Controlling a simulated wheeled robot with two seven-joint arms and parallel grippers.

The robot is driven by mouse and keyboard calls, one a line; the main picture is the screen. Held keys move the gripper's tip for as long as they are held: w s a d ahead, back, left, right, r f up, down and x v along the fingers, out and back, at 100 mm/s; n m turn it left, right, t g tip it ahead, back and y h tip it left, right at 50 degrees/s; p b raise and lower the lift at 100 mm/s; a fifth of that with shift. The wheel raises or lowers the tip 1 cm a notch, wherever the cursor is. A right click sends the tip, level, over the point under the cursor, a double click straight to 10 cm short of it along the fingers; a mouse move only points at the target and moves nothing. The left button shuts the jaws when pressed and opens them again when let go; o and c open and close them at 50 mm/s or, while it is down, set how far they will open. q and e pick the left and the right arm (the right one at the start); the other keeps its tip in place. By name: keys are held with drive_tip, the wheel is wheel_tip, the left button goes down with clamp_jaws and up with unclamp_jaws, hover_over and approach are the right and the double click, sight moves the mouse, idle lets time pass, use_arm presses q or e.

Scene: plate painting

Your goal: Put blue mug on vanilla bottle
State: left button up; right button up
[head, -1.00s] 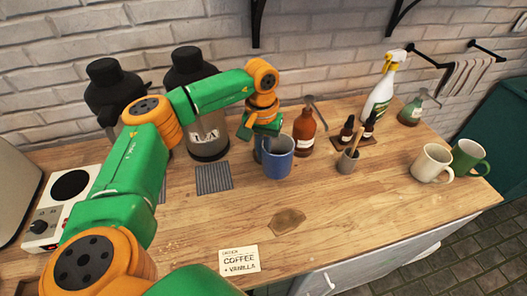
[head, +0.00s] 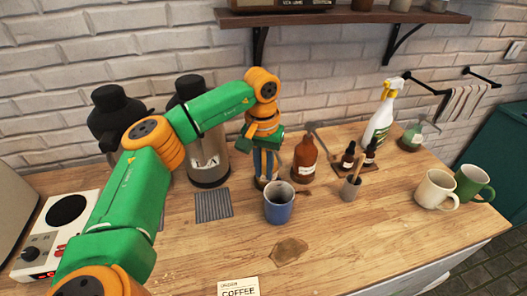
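The blue mug (head: 279,204) stands upright on the wooden counter, in front of the brown pump bottle (head: 305,162). I take that bottle, which has a pale label and a pump, to be the vanilla bottle; its label is too small to read. My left gripper (head: 265,172) points down just behind and left of the mug. Its fingers look apart and no longer around the mug; their tips are partly hidden by the mug's rim. The mug and the bottle stand apart. My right gripper is not in view.
Two small dropper bottles (head: 348,156) and a cup with a stick (head: 350,188) stand right of the pump bottle. A cream mug (head: 436,190) and a green mug (head: 472,184) are farther right. A dark flask (head: 207,156) stands left. A brown spill (head: 289,250) lies in front.

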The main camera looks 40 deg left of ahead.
use_arm(q)
wheel_tip(320, 180, up, 8)
drive_tip(key=shift+r, duration=0.2)
idle(0.4)
